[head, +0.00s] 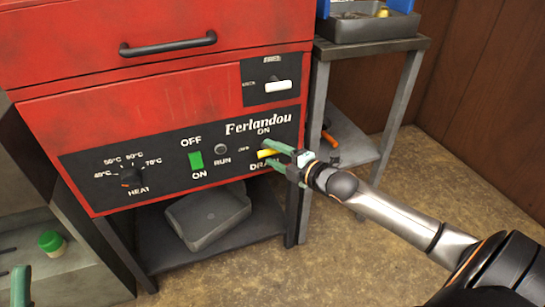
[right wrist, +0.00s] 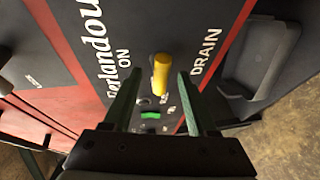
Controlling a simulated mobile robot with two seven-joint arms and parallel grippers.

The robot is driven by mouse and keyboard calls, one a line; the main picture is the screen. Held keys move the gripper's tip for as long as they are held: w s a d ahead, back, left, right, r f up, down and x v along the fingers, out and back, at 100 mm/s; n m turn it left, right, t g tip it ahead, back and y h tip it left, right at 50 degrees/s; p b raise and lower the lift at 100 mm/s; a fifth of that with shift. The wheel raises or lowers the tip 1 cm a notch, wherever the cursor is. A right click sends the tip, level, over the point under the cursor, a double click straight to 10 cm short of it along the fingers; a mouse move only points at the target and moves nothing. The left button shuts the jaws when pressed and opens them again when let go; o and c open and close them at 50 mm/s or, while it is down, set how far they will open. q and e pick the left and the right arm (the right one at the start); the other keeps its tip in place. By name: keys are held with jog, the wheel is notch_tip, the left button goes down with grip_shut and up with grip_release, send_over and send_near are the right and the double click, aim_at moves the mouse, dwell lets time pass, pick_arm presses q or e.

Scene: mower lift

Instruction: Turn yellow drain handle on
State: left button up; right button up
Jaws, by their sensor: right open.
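The yellow drain handle (head: 266,153) sticks out of the black control panel of the red machine, near the "ON" and "DRAIN" labels. In the right wrist view the yellow handle (right wrist: 160,74) stands between the tips of my right gripper's green fingers, with a gap on each side. My right gripper (head: 270,154) is open around the handle in the head view, and its fingers partly cover the labels. A green finger-like part, seemingly of my left gripper (head: 20,287), shows at the lower left edge; its jaw opening cannot be made out.
The panel (head: 175,150) also carries a heat knob (head: 131,177), a green switch (head: 196,160) and a white-handled switch (head: 278,86) above. A grey metal table (head: 372,46) stands close on the right. A grey container (head: 208,214) sits on the shelf below.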

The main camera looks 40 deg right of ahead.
jog(key=shift+w, duration=0.25)
grip_shut()
dwell(0.4)
